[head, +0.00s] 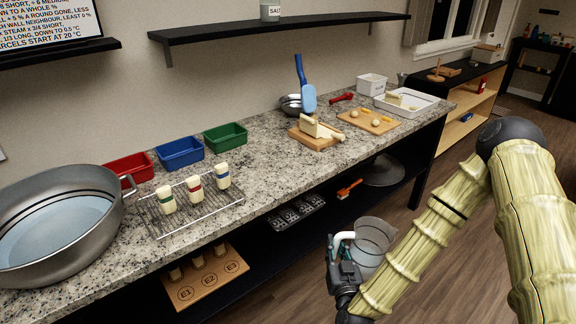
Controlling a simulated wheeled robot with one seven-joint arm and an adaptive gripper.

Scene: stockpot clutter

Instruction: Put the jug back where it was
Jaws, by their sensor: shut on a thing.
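The jug (374,248) is a clear grey vessel with a pale handle on its left side. It is in the lower middle of the head view, in front of the counter and over the wooden floor. My gripper (340,246) is shut on the jug at its handle side. The jug looks about upright. The exact finger contact is small and partly hidden by the handle and the gripper itself.
The granite counter (275,178) holds a large stockpot (58,215), a wire rack (220,208) with three labelled pale pieces, coloured bins (180,152), cutting boards and a white tray (420,107). A dark lower shelf carries a round lid (383,172) and a red brush (349,188).

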